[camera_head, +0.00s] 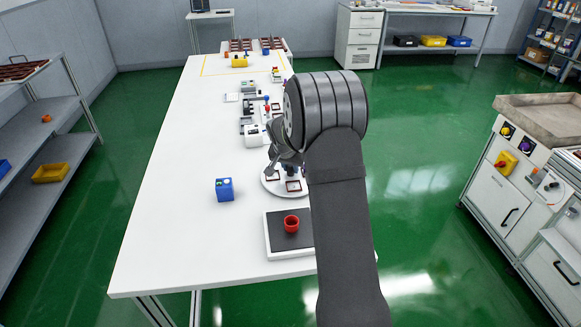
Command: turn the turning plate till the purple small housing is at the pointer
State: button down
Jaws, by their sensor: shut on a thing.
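The turning plate (271,184) is a white round disc near the right edge of the long white table. Small square dark-red frames (293,186) sit on it. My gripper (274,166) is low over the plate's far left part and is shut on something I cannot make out. My arm and wrist cover the plate's right side. A small dark blue shape (289,169) shows beside the gripper on the plate. I cannot make out the purple small housing or the pointer.
A blue box (225,189) stands left of the plate. Devices (250,135) line the table behind the plate. The table's left side (170,180) is clear.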

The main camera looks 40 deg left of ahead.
jog(key=c, duration=1.5)
grip_release()
jog(key=v, duration=1.7)
jog(key=shift+s+r, duration=0.15)
jog(key=shift+r, duration=0.1)
jog(key=x, duration=1.7)
jog(key=shift+f, duration=0.25)
